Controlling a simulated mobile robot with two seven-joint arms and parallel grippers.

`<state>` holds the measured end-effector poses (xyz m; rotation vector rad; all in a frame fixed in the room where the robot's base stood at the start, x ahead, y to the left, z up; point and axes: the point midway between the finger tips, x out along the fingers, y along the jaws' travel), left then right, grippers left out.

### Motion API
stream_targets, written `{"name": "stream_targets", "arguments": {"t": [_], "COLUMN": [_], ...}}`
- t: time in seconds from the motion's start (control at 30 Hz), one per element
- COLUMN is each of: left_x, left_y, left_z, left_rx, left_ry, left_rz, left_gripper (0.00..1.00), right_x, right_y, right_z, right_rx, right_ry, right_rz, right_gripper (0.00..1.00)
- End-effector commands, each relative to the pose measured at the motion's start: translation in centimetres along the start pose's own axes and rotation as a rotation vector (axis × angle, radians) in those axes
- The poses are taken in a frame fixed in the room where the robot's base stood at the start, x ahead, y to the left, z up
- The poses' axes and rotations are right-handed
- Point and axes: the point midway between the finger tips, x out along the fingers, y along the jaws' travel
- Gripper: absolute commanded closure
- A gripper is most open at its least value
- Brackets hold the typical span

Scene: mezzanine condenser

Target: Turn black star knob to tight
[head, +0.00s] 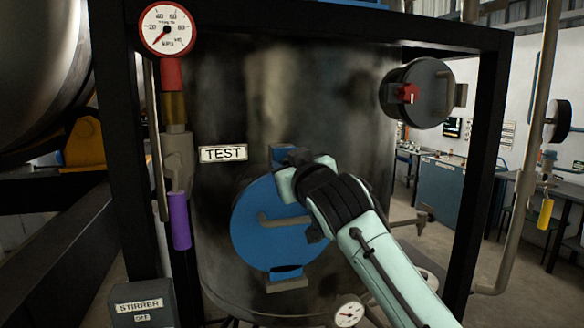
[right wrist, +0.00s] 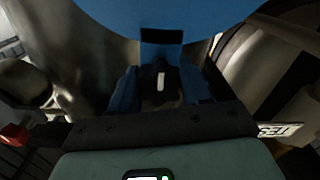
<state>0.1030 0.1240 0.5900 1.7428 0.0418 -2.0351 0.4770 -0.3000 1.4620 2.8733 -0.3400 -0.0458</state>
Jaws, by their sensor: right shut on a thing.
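A round blue hatch cover (head: 262,228) with a grey bar handle is on the front of the dark tank (head: 345,100). It also shows in the right wrist view (right wrist: 150,15). My right gripper (head: 292,157) is at the top edge of the cover, its arm coming from the lower right. In the right wrist view its blue fingers (right wrist: 160,90) stand on both sides of a dark knob (right wrist: 160,70) with a white mark. They are shut on it. The knob's star outline is hard to make out, and in the head view the gripper hides it. My left gripper is not in view.
A TEST label (head: 223,153) is left of the gripper. A gauge (head: 167,28) and a purple-handled valve (head: 180,220) line the left side. A grey round fitting (head: 425,90) with a red part is at upper right. Black frame posts (head: 487,160) flank the tank.

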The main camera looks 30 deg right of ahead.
Motion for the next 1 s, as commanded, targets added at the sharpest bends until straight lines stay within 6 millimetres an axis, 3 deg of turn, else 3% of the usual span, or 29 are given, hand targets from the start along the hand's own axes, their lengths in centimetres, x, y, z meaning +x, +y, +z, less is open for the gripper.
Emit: {"name": "stream_targets", "arguments": {"t": [0.33,0.37,0.43,0.77,0.87,1.0], "left_x": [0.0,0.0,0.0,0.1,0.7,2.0], "left_y": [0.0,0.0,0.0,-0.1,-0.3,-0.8], "left_z": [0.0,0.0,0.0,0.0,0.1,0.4], "left_rx": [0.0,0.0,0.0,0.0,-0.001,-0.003], "left_ry": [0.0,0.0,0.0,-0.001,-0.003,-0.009], "left_rz": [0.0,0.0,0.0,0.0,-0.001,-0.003], "left_gripper": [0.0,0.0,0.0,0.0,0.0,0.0], "right_x": [-0.2,-0.2,-0.2,-0.3,-1.1,-3.7], "right_y": [0.2,0.2,0.2,0.1,0.1,0.0], "right_z": [-0.4,-0.4,-0.4,-0.2,-0.1,0.1], "right_rx": [0.009,0.009,0.008,0.005,0.005,0.007], "right_ry": [0.012,0.012,0.011,0.006,0.006,0.008], "right_rz": [0.001,0.001,0.001,0.0,-0.001,-0.002], "right_gripper": [0.83,0.49,0.27,0.27,0.27,0.27]}}
